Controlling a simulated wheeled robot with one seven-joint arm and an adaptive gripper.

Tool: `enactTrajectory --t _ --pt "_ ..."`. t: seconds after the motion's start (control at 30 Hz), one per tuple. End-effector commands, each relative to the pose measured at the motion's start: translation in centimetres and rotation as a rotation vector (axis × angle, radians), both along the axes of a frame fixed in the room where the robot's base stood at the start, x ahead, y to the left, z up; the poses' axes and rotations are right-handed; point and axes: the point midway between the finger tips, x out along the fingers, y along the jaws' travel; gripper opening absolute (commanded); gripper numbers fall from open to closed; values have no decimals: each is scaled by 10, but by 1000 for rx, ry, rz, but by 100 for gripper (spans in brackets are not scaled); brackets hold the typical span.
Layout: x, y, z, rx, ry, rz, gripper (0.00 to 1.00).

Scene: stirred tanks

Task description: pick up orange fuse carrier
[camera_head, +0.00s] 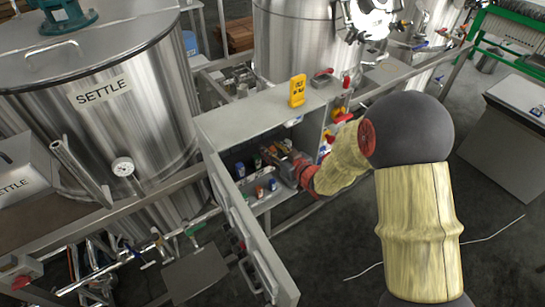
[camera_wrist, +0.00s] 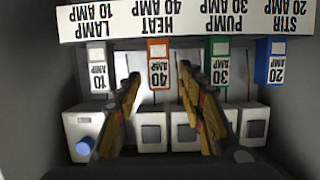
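The orange fuse carrier (camera_wrist: 158,52), marked 40 AMP, sits upright under the upside-down HEAT 40 AMP label in the wrist view. My gripper (camera_wrist: 160,74) is open, with one finger on each side of the orange carrier's lower end. Nothing is held, and I cannot tell whether either finger touches it. In the head view my gripper (camera_head: 285,160) reaches into the open grey cabinet (camera_head: 245,118). The orange carrier cannot be made out clearly there.
A white carrier (camera_wrist: 98,72) stands left of the orange one; a green (camera_wrist: 220,66) and a blue carrier (camera_wrist: 270,66) stand right. White blocks (camera_wrist: 150,132) line the space below. The open cabinet door (camera_head: 245,240) hangs at the front left. A yellow tag (camera_head: 298,91) stands on top.

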Motion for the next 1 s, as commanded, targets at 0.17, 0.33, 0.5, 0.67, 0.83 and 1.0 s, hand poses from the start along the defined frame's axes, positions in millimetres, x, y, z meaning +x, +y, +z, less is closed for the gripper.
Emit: enactTrajectory --t 0.17,0.33,0.5,0.67,0.83,1.0 --pt "0 0 0 0 0 0 31" --pt "0 0 0 0 0 0 21" --pt "0 0 0 0 0 0 12" --pt "0 0 0 0 0 0 2" --pt "0 0 0 0 0 0 0" --pt "0 0 0 0 0 0 0"
